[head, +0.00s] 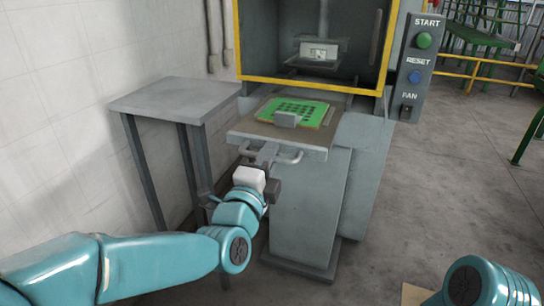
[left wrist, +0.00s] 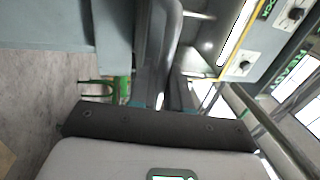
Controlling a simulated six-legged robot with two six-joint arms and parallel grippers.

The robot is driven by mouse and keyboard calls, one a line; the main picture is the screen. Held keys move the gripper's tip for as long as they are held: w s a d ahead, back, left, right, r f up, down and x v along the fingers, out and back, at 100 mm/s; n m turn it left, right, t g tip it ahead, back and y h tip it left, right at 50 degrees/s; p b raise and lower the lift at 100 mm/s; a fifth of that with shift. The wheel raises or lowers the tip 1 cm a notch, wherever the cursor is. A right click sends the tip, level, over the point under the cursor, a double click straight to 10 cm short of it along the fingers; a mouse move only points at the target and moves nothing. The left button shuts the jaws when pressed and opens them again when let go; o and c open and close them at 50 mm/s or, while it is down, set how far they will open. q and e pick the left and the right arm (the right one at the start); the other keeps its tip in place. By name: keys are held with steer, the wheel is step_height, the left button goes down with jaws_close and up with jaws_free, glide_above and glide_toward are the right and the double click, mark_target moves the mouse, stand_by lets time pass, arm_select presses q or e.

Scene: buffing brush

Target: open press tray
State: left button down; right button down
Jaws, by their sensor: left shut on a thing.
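The press tray (head: 318,142) is a grey slab that stands out in front of the press, below its opening. A green board (head: 305,110) with dark patches lies on it, with a small grey block (head: 287,119) at its front. A light grey bar handle (head: 291,158) runs along the tray's front edge. My right gripper is not in view; only part of my right arm shows at the lower right.
The press (head: 357,175) has a yellow-framed opening (head: 250,76) with a ram inside. A control panel (head: 421,65) with START, RESET and FAN controls is on its right. A grey side table (head: 175,97) stands empty at left by the white wall. Open floor lies to the right.

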arm_select(q)
steer(key=shift+s+a, duration=0.15)
steer(key=shift+s, duration=0.45)
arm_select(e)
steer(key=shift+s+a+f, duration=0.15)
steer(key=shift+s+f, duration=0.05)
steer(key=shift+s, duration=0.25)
arm_select(q)
steer(key=c, duration=1.3)
jaws_free()
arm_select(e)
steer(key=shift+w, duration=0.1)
